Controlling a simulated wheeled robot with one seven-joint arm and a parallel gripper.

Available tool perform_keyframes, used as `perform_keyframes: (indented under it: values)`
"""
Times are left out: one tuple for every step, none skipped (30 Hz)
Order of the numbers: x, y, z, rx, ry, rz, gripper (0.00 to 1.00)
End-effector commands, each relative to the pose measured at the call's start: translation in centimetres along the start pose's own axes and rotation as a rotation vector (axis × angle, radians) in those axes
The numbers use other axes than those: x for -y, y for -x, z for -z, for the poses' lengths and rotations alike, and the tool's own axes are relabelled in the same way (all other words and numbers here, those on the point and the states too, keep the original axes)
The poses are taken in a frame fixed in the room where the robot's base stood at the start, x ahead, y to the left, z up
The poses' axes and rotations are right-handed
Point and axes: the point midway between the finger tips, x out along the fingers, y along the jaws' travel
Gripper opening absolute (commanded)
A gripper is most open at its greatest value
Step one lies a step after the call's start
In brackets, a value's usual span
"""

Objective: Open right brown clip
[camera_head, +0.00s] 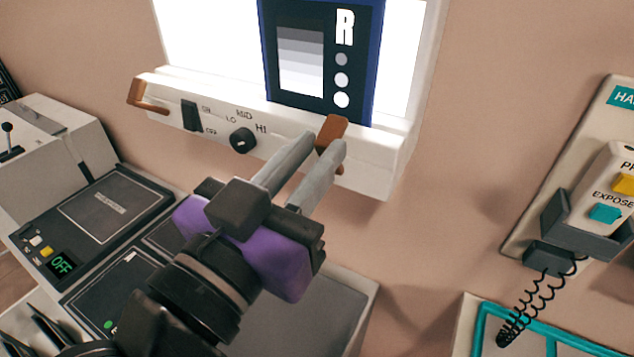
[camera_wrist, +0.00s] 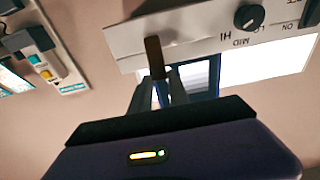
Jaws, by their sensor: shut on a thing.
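The right brown clip (camera_head: 333,130) sits at the right part of the white lightbox ledge, and it also shows in the wrist view (camera_wrist: 153,56). My gripper (camera_head: 325,150) reaches up to it, with its two grey fingers on either side of the clip's lower part. The fingers are shut on the clip and hide part of it. A dark blue film (camera_head: 372,60) with a white letter R stands against the lit panel just above the clip. The left brown clip (camera_head: 148,97) is at the ledge's left end, away from my gripper.
The white lightbox ledge (camera_head: 215,112) carries a black switch (camera_head: 190,115) and a dial (camera_head: 242,140). A console (camera_head: 100,215) with an OFF display is at lower left. A hand control with a coiled cord (camera_head: 525,300) hangs at right. Bare wall lies between.

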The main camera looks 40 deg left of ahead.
Motion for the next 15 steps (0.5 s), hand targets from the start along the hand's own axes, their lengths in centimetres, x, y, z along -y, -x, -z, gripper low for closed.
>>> perform_keyframes:
  values:
    - [0.0,0.3,-1.1,-0.028,-0.001,0.000,0.00]
    - [0.0,0.3,-1.2,-0.044,-0.001,0.000,0.00]
    - [0.0,0.5,-1.3,-0.065,-0.001,0.000,0.00]
    - [0.0,0.6,-1.4,-0.082,-0.001,0.000,0.00]
    - [0.0,0.7,-1.5,-0.098,-0.002,0.000,0.00]
    - [0.0,0.7,-1.6,-0.119,-0.002,0.000,0.00]
    - [0.0,0.8,-1.6,-0.135,-0.002,0.000,0.00]
    - [-0.1,0.9,-1.7,-0.150,-0.002,-0.001,0.00]
    - [0.0,1.0,-1.8,-0.170,-0.002,0.000,0.00]
    - [0.0,1.1,-1.9,-0.185,-0.002,0.000,0.00]
    - [0.0,1.1,-1.9,-0.198,-0.002,0.000,0.00]
    - [0.0,1.2,-2.0,-0.217,-0.002,0.000,0.00]
    - [0.0,1.2,-2.0,-0.230,-0.002,-0.001,0.00]
    - [-0.1,1.2,-2.1,-0.243,-0.002,-0.001,0.00]
    - [0.0,1.3,-2.1,-0.260,-0.002,0.000,0.00]
